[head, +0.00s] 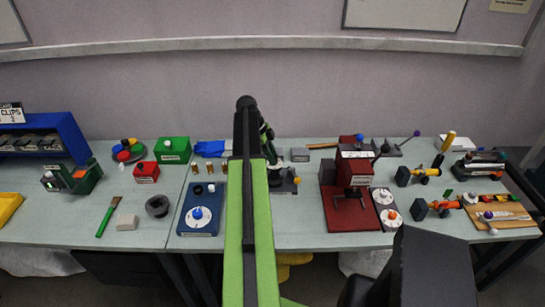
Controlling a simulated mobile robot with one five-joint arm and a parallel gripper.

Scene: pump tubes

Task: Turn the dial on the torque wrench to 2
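I cannot make out for sure which item is the torque wrench. A blue plate (190,228) left of my arm carries a round white dial (205,222) with a blue knob (197,212). My green and black arm rises through the middle. My gripper's fingertips are hidden or too small to make out there.
A dark red press (340,212) stands right of my arm. Black and orange tools (438,208) and a wooden board (505,222) lie at right. A green box (172,150), a red box (146,172) and a brush (106,219) lie at left. Some front table (300,235) is clear.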

